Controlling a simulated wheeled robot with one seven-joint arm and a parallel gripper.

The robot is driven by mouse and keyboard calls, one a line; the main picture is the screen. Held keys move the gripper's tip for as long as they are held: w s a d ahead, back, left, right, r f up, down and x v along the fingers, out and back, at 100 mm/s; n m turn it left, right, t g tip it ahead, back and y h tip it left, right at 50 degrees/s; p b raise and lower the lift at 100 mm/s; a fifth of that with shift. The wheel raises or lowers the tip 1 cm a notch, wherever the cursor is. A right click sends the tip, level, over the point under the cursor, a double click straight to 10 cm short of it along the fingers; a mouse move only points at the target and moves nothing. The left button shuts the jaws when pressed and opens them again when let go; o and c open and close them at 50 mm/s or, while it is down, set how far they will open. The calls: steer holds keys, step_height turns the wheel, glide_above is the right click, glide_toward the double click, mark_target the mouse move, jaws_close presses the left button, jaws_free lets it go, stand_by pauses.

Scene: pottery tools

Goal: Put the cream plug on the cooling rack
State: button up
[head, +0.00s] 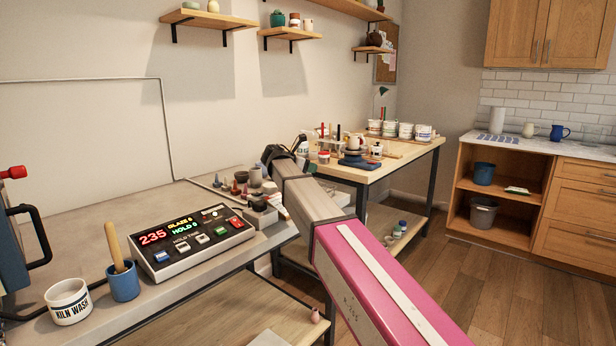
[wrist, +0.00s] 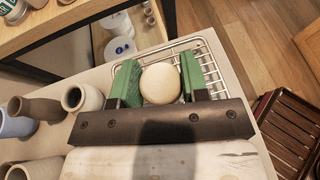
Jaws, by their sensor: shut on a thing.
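The cream plug (wrist: 162,83) is a round, pale piece seen from above in the wrist view. My gripper (wrist: 160,78) is shut on it, with one green finger on each side. The cooling rack (wrist: 213,66) is a silver wire rack on the bench, behind and under the fingers in the wrist view. The plug overlaps the rack in this view; I cannot tell whether it touches the wires. In the head view my arm hides the fingertips, and I cannot make out the plug or the rack there.
Several small pots stand left of the rack, including a cream one (wrist: 82,97) and a brown one (wrist: 42,110). The bench edge and floor lie to the right. In the head view a kiln controller (head: 191,240) sits on the bench, with a blue cup (head: 123,281) beside it.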

steer(key=shift+f, duration=1.7)
steer(key=shift+f, duration=0.1)
steer(key=o, duration=0.9)
steer(key=v, duration=1.2)
steer(key=shift+r, duration=0.2)
